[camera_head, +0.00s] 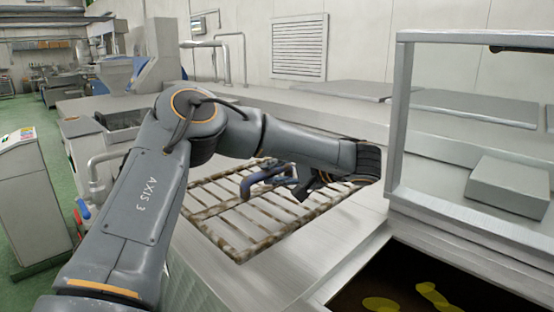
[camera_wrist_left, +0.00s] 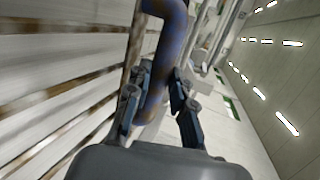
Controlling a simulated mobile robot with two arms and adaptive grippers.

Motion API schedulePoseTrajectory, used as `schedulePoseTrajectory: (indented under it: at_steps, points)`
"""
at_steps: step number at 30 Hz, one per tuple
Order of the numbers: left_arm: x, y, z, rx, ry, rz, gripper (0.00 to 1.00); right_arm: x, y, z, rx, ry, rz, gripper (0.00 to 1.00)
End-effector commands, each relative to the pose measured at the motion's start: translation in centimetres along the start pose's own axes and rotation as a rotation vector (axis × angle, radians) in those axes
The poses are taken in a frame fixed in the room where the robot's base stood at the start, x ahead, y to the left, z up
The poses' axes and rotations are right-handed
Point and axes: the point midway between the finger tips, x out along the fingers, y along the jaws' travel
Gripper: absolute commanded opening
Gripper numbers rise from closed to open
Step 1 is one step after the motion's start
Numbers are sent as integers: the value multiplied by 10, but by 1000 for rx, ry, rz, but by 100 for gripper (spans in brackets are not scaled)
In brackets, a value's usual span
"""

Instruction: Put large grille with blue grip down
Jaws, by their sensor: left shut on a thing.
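The large grille (camera_head: 232,230) with rusty brown bars lies over the metal counter in the middle of the head view; whether it rests on the surface or hangs just above I cannot tell. Its blue grip (camera_head: 254,180) rises from it. My left gripper (camera_head: 285,183) is shut on the blue grip, with the arm reaching over the grille from the left. In the left wrist view the blue, worn grip (camera_wrist_left: 166,55) runs between the fingers (camera_wrist_left: 158,105), and the grille's bars (camera_wrist_left: 60,75) show at the left. Part of the grille is hidden behind my arm. My right gripper is not in view.
A metal frame (camera_head: 401,130) stands on the counter at the right, beside a grey box (camera_head: 508,187). A dark open basin (camera_head: 420,285) with yellowish patches is at the lower right. A white control cabinet (camera_head: 35,200) stands on the green floor at the left.

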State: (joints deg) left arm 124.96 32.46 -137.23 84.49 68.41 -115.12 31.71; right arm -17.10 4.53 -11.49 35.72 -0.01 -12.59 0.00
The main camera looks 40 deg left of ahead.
Motion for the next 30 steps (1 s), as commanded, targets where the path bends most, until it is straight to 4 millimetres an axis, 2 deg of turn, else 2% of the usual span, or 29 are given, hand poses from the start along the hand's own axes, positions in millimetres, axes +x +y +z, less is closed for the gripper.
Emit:
schedulePoseTrajectory:
  at_steps: [4,8,14,21,29,30]
  points:
    - [17,10,-12,-5,-3,-1,0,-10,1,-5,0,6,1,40]
    - [24,18,-18,-5,1,-2,0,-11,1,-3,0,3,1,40]
    - [33,23,-23,-7,-1,-3,0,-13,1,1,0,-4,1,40]
    - [41,48,-25,-6,0,-4,0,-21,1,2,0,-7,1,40]
    - [42,51,-25,-9,1,-3,0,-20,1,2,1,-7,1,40]
    - [43,54,-25,-4,0,0,28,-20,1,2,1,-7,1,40]
